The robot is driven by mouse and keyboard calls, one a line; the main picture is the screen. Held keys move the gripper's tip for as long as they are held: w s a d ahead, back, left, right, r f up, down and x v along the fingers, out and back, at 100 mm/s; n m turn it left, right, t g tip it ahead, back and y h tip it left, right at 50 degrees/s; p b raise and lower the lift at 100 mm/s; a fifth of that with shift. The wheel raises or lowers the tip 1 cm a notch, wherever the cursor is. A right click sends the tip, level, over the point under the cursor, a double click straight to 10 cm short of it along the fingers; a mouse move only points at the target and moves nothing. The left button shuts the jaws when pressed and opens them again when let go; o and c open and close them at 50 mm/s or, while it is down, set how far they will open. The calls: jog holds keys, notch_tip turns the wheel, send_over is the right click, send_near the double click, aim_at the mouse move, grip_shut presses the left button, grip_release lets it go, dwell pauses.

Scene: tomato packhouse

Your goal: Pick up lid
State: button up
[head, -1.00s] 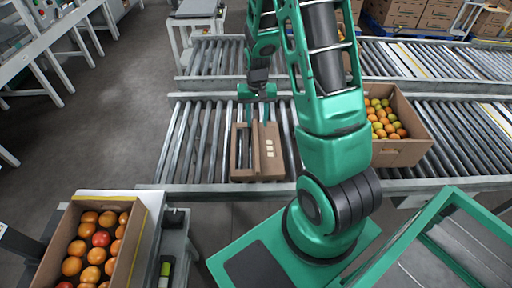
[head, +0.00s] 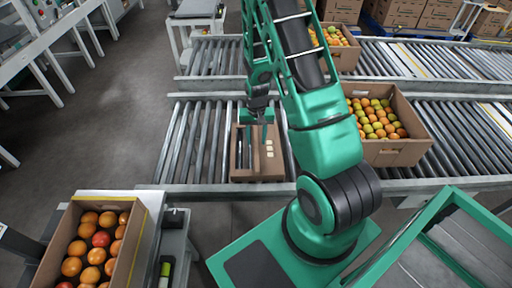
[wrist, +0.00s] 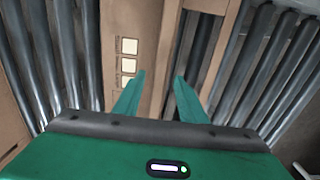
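The lid (head: 268,171) seems to be the brown cardboard piece lying on the near roller conveyor, left of my arm. It has small pale square labels on its right part and an open gap on its left part, with rollers showing through. In the wrist view the labelled cardboard (wrist: 129,30) runs up the middle. My gripper (head: 257,139) is over the cardboard, pointing down. In the wrist view its two fingers (wrist: 160,75) are apart, with a strip of cardboard seen between them. Whether the fingertips touch it cannot be told.
A carton of mixed tomatoes (head: 395,150) stands on the same conveyor (head: 175,150) to the right. Another carton (head: 345,55) is on the far conveyor. A carton of orange tomatoes (head: 128,250) stands at the lower left. Bare rollers lie left of the cardboard.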

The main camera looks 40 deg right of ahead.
jog(key=shift+f, duration=1.15)
jog(key=shift+c, duration=0.7)
grip_shut()
jog(key=shift+r, duration=0.1)
